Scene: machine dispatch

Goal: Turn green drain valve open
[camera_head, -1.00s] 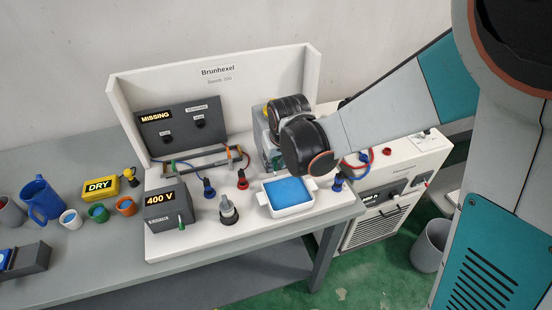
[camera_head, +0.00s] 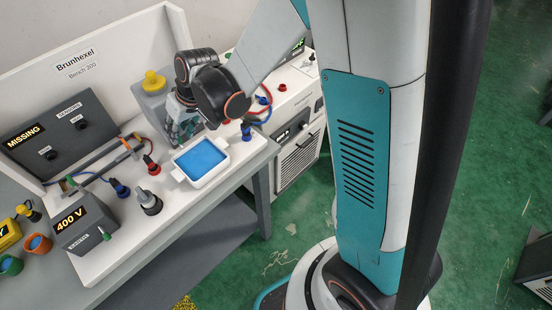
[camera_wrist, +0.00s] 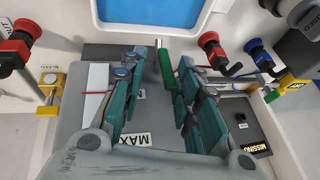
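The green drain valve handle (camera_wrist: 167,72) shows in the wrist view, on the grey tank (camera_wrist: 75,127) near the edge of the blue-filled tray (camera_wrist: 148,33). My gripper (camera_wrist: 164,62) is open, with one finger on each side of the handle. The handle lies closer to the right finger; I cannot tell whether they touch. In the head view my gripper (camera_head: 188,128) is in front of the grey tank (camera_head: 152,106) with the yellow cap, beyond the white tray (camera_head: 178,178). The valve is hidden there.
A yellow valve (camera_wrist: 50,88) sits on the tank's left side in the wrist view. Red and blue connectors (camera_head: 151,165) (camera_head: 118,188) stand on the bench. The 400 V box (camera_head: 85,225) is at the front left. A white machine (camera_head: 298,150) stands right of the bench.

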